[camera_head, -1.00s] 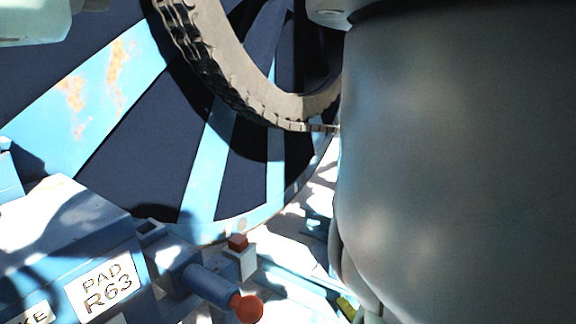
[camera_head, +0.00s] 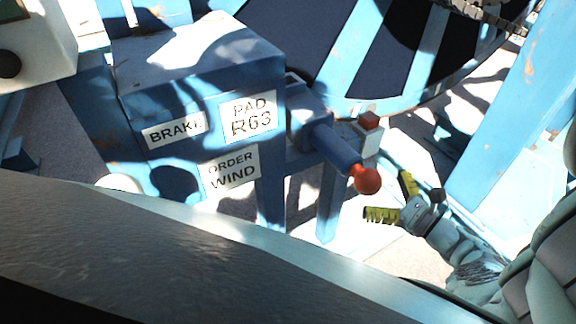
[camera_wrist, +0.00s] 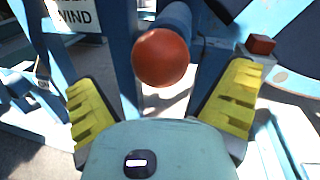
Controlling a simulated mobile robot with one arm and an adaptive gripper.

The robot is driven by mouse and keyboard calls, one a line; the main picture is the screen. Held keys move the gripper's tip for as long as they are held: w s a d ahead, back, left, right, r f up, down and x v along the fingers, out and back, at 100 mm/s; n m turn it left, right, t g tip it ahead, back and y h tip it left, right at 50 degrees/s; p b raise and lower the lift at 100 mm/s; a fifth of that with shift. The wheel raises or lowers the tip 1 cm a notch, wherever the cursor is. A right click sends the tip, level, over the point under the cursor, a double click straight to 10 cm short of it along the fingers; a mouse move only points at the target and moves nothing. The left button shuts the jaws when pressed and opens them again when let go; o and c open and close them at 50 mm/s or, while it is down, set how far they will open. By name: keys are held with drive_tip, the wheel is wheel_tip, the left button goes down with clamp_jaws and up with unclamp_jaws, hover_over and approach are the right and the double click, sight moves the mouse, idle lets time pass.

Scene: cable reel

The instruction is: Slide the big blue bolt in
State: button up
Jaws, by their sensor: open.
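The big blue bolt (camera_head: 333,146) is a thick blue cylinder with an orange-red ball knob (camera_head: 368,179) on its near end. It sticks out of a blue housing on the side of the brake box. In the wrist view the bolt (camera_wrist: 176,20) points toward me, and its knob (camera_wrist: 160,57) sits ahead of my gripper, between the directions of the two fingers. My gripper (camera_head: 390,199) has yellow ribbed fingers spread apart, just right of and below the knob. In the wrist view the open gripper (camera_wrist: 160,108) is empty, and the knob appears apart from both fingers.
The blue brake box (camera_head: 200,70) carries labels reading BRAKE, PAD R63 and ORDER WIND. A white block with a red top (camera_head: 370,123) stands close right of the bolt. The large blue reel (camera_head: 330,40) is behind. A light blue post (camera_head: 510,120) rises at right.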

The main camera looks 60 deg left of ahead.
approach(338, 153)
drive_tip(key=shift+a+f, duration=0.3)
drive_tip(key=shift+f, duration=0.35)
drive_tip(key=shift+a+f, duration=0.25)
drive_tip(key=shift+f, duration=0.4)
drive_tip(key=c, duration=1.3)
drive_tip(key=shift+w+a+f+b, duration=0.15)
drive_tip(key=shift+a+b, duration=0.2)
drive_tip(key=shift+b, duration=0.15)
drive_tip(key=a+b, duration=0.2)
drive_tip(key=a, duration=0.1)
drive_tip(key=a+b, duration=0.2)
drive_tip(key=a, duration=0.1)
drive_tip(key=a+b, duration=0.2)
drive_tip(key=a, duration=0.1)
drive_tip(key=shift+w+a+f+b, duration=0.1)
drive_tip(key=shift+w+a+b, duration=0.05)
drive_tip(key=shift+w+b, duration=0.2)
drive_tip(key=shift+c, duration=0.2)
drive_tip(key=shift+a, duration=0.3)
drive_tip(key=o, duration=1.3)
drive_tip(key=shift+r, duration=0.25)
